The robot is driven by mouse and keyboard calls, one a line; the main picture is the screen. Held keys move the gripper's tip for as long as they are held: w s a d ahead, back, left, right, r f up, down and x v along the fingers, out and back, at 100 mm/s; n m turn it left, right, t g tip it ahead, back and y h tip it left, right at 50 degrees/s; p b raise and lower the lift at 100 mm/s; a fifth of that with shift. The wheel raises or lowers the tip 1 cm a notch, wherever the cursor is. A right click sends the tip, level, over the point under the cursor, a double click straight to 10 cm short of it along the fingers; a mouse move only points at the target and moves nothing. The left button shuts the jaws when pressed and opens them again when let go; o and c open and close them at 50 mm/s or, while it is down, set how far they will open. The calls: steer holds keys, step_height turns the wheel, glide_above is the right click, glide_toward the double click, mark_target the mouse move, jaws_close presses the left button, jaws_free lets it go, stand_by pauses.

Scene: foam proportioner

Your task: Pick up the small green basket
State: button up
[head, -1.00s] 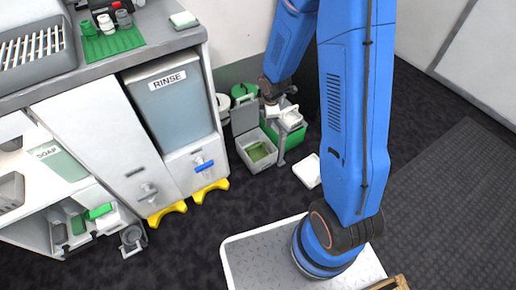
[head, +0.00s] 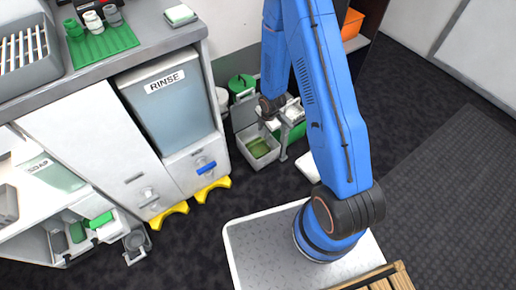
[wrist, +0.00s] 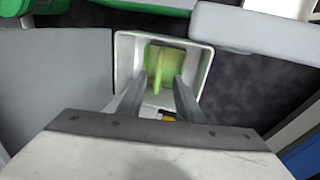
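The small green basket (wrist: 166,62) sits inside an open, light grey bin (wrist: 123,57) in the wrist view, with a thin upright green part along its middle. In the head view the basket (head: 259,148) shows as a green patch in the grey bin (head: 262,162) on the floor. My gripper (wrist: 159,82) is open, with its two fingers apart and pointing down toward the basket. It appears to be above the bin, and nothing is held. I cannot tell how close the fingertips are to the basket. In the head view my wrist partly hides the bin's surroundings.
A cabinet with a RINSE tank (head: 172,92) stands to the left of the bin. A green lidded bucket (head: 241,86) is behind, and a green bin (head: 293,131) stands close on the right. A white pad (head: 307,166) lies on the floor, partly behind my arm.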

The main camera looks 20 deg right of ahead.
glide_toward(259, 147)
steer(key=f, duration=0.5)
steer(key=shift+w, duration=0.4)
stand_by(0.3)
jaws_close()
